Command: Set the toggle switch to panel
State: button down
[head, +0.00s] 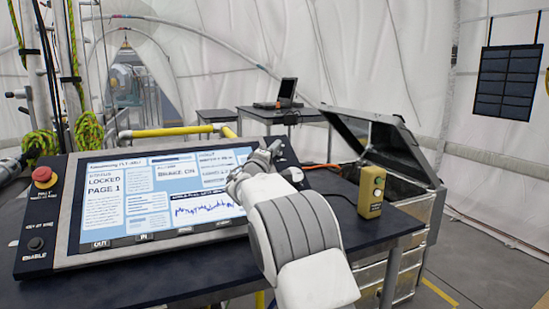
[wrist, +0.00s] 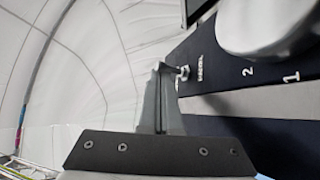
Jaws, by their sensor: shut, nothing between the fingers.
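The tilted control console (head: 62,220) has a lit screen and black side strips. My gripper (head: 267,150) is shut and empty at the upper right of the console, over the edge of the screen and right strip. In the wrist view the closed fingers (wrist: 160,75) reach up to a small metal toggle switch (wrist: 184,73) on the black strip. The fingertips are beside it, very close; I cannot tell if they touch. A small white label (wrist: 200,66) is next to it, and its lever position is unclear. In the head view my arm hides the switch.
A red button (head: 44,175) and a black knob (head: 36,244) are on the left strip. A yellow-green button box (head: 371,192) stands on the table (head: 405,222) right of my arm. An open metal case (head: 425,215) stands beyond it. A laptop (head: 285,94) is behind.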

jog(key=shift+p, duration=0.3)
jog(key=shift+s, duration=0.1)
jog(key=v, duration=1.7)
jog(key=shift+s, duration=0.15)
